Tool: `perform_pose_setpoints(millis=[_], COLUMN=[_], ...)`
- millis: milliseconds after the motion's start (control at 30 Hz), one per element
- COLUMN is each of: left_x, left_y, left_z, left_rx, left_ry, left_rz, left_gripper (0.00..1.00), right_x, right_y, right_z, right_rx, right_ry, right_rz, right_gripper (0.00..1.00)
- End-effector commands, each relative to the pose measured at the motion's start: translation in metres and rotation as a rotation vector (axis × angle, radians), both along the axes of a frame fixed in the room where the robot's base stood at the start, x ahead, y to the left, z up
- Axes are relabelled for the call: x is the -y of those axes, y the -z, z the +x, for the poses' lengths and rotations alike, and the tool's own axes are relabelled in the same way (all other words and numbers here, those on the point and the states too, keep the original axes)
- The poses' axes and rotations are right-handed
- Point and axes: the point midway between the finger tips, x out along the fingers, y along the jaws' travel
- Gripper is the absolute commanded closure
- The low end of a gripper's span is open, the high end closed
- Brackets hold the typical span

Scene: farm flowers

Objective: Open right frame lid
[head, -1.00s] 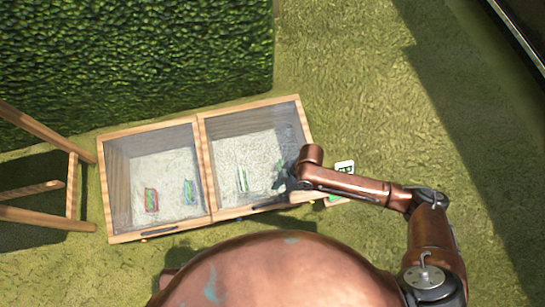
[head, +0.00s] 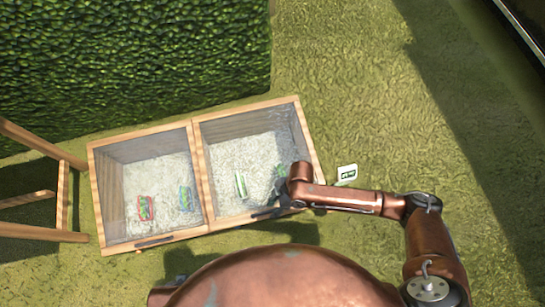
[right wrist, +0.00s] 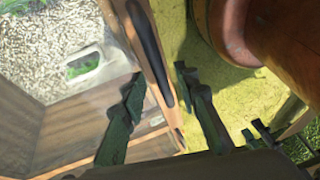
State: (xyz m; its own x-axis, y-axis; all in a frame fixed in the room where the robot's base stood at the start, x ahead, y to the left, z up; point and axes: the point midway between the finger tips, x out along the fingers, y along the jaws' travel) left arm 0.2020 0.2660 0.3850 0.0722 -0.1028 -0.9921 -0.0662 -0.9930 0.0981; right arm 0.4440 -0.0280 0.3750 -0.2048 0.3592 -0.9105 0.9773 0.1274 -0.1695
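The wooden frame box has two glazed lids side by side in the head view. The right frame lid (head: 250,117) looks closed, with white bedding and small packets visible through the glass. Its dark handle (right wrist: 148,48) is on the front wooden rail, large in the right wrist view. My right gripper (head: 280,202) is at the front edge of the right lid. In the right wrist view its fingers (right wrist: 158,76) are apart, one on each side of the rail and handle; contact cannot be told. My left gripper is not in view.
The left frame lid (head: 142,142) looks closed, with its dark handle (head: 155,242) in front. A hedge (head: 130,60) stands behind the box and a wooden stand (head: 62,195) at left. A small sign (head: 347,174) is right of the box. Grass to the right is open.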

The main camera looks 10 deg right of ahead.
Motion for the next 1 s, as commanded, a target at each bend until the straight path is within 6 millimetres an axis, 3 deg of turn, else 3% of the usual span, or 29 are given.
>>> perform_pose_setpoints(millis=[333, 767, 1000], left_x=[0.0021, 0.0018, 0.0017], left_y=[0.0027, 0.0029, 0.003], left_z=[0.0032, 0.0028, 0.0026], left_rx=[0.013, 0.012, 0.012], left_ry=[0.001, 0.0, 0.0], left_rz=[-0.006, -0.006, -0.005], left_gripper=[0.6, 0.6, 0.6], right_x=[-0.001, -0.001, -0.0011], right_y=[0.0019, 0.0019, 0.0019], right_z=[-0.0002, -0.0001, 0.0], right_rx=[0.001, 0.001, 0.002], right_ry=[0.0, 0.0, 0.001], right_rz=[0.0, 0.0, 0.0], right_gripper=[0.71, 1.0, 1.0])
